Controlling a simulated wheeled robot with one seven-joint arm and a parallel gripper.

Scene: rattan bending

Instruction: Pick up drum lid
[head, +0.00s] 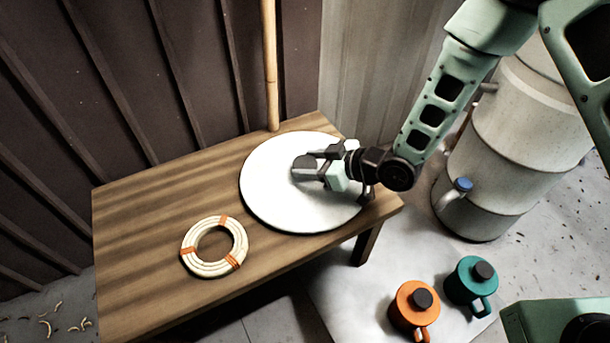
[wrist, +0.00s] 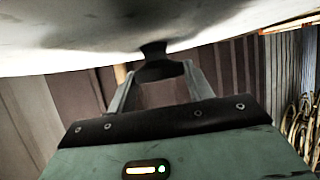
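The drum lid (head: 275,200) is a large white disc with a dark knob in its middle. It lies over the right part of the wooden table in the head view; I cannot tell whether it rests flat or is slightly raised. My gripper (head: 310,168) is at the knob, with one finger on each side. In the wrist view the lid (wrist: 70,35) fills the top, and its dark knob sits between the fingertips of my gripper (wrist: 160,72). The fingers appear to touch the knob on both sides.
A white coil with orange bindings (head: 193,262) lies on the wooden table (head: 140,220) left of the lid. A tall pale drum (head: 500,150) with a blue-capped spout stands at right. An orange can (head: 405,312) and a teal can (head: 465,290) stand on the floor. A pole (head: 270,70) stands behind.

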